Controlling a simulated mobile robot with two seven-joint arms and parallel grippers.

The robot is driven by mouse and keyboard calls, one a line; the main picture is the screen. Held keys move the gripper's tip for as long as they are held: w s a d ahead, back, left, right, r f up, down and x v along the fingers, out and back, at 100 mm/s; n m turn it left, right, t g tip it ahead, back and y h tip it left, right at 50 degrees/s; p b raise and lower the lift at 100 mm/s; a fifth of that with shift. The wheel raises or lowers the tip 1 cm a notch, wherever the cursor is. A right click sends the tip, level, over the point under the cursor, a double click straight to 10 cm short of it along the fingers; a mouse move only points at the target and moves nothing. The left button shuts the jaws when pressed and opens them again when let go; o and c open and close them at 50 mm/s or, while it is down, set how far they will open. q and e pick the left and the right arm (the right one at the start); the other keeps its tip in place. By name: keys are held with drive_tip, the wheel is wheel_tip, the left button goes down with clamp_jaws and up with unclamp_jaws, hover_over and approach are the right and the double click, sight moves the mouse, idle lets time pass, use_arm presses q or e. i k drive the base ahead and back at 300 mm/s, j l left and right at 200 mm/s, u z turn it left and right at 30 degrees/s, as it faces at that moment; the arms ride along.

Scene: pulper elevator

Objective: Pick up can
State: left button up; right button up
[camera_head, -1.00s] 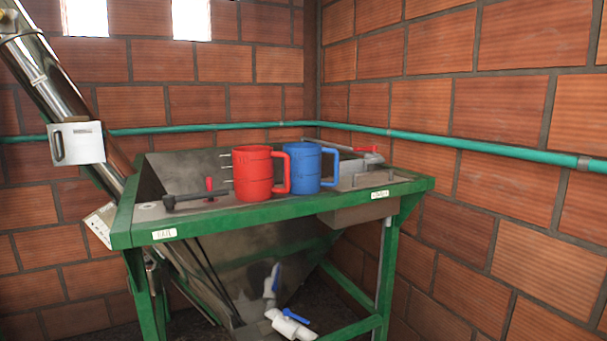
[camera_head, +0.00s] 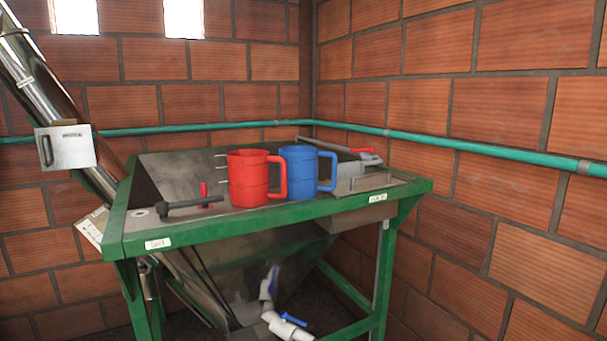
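Two mug-shaped cans with handles on their right sides stand upright on the front rim of a green-framed metal hopper. The red can (camera_head: 248,180) is on the left. The blue can (camera_head: 301,173) stands just to its right and a little behind, and the red can's handle overlaps it in the picture. Neither of my grippers shows in the head view.
The green frame (camera_head: 225,228) has a black lever (camera_head: 188,206) left of the cans and a red-handled lever (camera_head: 361,150) behind right. A metal tube (camera_head: 45,85) with a box rises at left. A teal pipe (camera_head: 470,147) runs along brick walls.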

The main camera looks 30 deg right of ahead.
sight(302, 162)
drive_tip(key=i+l, duration=0.15)
drive_tip(key=i, duration=0.45)
drive_tip(key=i+l+z, duration=0.15)
drive_tip(key=i, duration=0.45)
